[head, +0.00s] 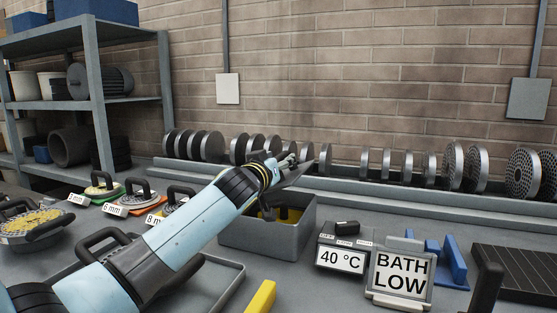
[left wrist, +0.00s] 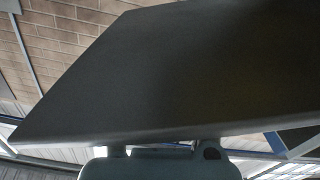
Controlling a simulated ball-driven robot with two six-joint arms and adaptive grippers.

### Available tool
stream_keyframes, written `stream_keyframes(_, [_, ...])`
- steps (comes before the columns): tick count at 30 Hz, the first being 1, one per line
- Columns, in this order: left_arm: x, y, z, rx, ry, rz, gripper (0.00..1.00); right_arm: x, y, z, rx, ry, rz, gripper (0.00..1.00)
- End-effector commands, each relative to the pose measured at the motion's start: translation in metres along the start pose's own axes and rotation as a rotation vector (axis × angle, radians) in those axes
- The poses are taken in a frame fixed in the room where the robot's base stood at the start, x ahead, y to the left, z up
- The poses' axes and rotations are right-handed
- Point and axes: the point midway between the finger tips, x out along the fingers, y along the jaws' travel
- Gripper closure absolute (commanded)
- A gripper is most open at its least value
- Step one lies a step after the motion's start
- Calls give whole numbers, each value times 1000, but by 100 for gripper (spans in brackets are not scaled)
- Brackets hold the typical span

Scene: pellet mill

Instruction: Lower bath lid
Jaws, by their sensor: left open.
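The bath looks to be the grey open-topped box (head: 262,238) in the middle of the bench, with dark and yellow items inside. Its lid (head: 299,173) appears as a thin grey panel raised and tilted above the box, mostly hidden behind my gripper. In the left wrist view the lid (left wrist: 170,75) is a large dark plate filling most of the picture, close to the gripper. My left gripper (head: 290,161) is open at the lid; I cannot tell if it touches. My right gripper is not in view.
A "40 °C" display box (head: 342,259) and a "BATH LOW" sign (head: 401,275) stand right of the bath. Several round dies (head: 452,165) line the rack behind. Handled dies (head: 103,184) lie at left. A yellow bar (head: 261,297) is in front.

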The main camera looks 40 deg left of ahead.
Motion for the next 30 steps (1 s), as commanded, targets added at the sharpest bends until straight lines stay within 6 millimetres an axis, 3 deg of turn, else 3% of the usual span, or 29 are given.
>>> stream_keyframes(5, [0,0,0,0,0,0,56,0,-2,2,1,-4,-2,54])
stream_keyframes(15, [0,0,0,0,0,0,100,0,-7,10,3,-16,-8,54])
stream_keyframes(26, [0,1,2,7,0,0,100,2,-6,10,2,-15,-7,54])
stream_keyframes(30, [0,7,24,94,1,0,100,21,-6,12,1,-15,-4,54])
